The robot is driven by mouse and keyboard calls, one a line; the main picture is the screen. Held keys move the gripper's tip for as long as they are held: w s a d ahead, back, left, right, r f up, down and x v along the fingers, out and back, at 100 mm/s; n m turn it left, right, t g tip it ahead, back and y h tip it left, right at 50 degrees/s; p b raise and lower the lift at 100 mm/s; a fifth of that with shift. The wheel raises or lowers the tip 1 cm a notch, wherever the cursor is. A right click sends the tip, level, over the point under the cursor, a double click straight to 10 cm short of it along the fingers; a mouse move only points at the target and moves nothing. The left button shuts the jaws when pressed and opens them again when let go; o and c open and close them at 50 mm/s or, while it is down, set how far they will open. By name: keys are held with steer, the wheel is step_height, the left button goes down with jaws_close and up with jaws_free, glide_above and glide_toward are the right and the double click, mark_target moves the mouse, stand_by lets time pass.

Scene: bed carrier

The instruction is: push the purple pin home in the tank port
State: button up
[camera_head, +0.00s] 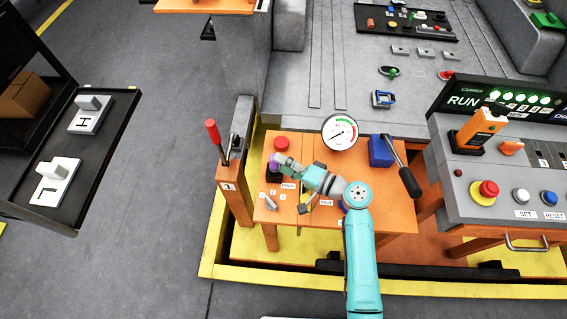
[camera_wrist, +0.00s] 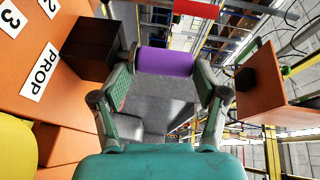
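The purple pin (camera_wrist: 166,62) lies crosswise between my gripper's fingertips (camera_wrist: 166,80) in the wrist view, with a finger against each end. In the head view, a little of the pin (camera_head: 274,158) shows at the tip of my gripper (camera_head: 280,163), above the left part of the orange table. A black block (camera_wrist: 90,45) stands on the table just left of the pin in the wrist view, near a PROP label. It also shows below the gripper tip in the head view (camera_head: 272,176). I cannot tell which part is the tank port or whether the pin touches the block.
A red button (camera_head: 281,143) is close behind my gripper. A red-handled lever (camera_head: 213,135) stands left, a round gauge (camera_head: 340,132) behind, and a blue block (camera_head: 381,151) with a black-handled lever (camera_head: 409,181) right. The control console (camera_head: 490,185) is farther right.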

steer(key=shift+o, duration=1)
steer(key=shift+s+f, duration=0.1)
steer(key=shift+f, duration=0.2)
steer(key=shift+r, duration=0.15)
steer(key=v, duration=1.2)
steer(key=shift+d, duration=0.1)
